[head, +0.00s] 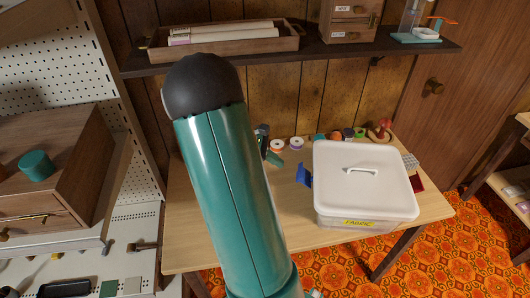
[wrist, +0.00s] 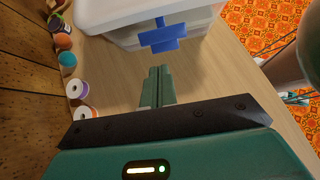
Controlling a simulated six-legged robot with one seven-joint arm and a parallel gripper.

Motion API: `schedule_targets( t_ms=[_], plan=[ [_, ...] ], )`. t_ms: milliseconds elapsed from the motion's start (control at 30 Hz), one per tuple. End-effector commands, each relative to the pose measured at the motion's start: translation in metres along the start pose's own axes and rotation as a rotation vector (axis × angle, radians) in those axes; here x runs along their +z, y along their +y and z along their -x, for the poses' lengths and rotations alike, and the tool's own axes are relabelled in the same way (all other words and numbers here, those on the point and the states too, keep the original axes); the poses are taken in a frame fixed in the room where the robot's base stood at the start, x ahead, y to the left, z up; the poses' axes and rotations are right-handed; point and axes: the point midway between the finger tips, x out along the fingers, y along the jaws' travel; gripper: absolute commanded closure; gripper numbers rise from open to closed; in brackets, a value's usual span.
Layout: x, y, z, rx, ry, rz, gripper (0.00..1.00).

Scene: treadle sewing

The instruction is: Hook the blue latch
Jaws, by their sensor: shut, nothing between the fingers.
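The blue latch (head: 304,175) sticks out from the left side of a white lidded box (head: 352,216) with a yellow "FABRIC" label. In the wrist view the blue latch (wrist: 162,38) stands out from the box wall (wrist: 121,37), just beyond my fingertips. My gripper (wrist: 160,70) is shut and empty, pointing at the latch with a small gap between. In the head view my gripper (head: 278,160) is partly hidden behind my large green arm, to the left of the latch. A red part (head: 418,184) shows at the box's right side.
The box stands on a wooden table (head: 290,215). Several thread spools, such as a white one (head: 277,146), line the back edge near the wood wall. A shelf (head: 290,58) with a tray hangs above. The table front left of the box is clear.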

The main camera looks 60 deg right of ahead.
Motion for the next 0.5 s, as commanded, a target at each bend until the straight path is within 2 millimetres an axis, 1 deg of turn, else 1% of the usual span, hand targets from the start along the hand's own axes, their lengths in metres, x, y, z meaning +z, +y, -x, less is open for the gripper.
schedule_targets(
  t_ms=[33, 200, 333, 500],
  plan=[
    [0.001, 0.000, -0.011, -0.004, -0.003, 0.000, 1.00],
    [0.000, 0.000, -0.040, -0.003, -0.002, 0.000, 1.00],
    [0.000, 0.000, -0.053, -0.001, -0.001, 0.000, 1.00],
    [0.000, 0.000, -0.058, 0.001, 0.001, 0.000, 1.00]
  ],
)
